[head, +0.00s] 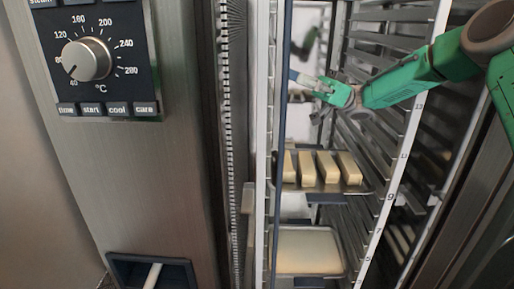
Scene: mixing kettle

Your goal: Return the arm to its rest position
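My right arm (415,78) is green and comes in from the upper right, reaching into the open oven. My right gripper (318,88) is at the upper part of the rack, above the tray of loaves and apart from it. Its fingers point left, and a small pale piece lies at their tips. It is too small to tell whether this is a fingertip or a held thing, or whether the fingers are closed. My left gripper is not in view.
The oven's rack (400,165) has many side rails close to my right arm. A tray (326,188) carries several pale loaves (327,167). A lower tray (305,250) holds a flat pale slab. The control panel with a dial (87,59) stands at left.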

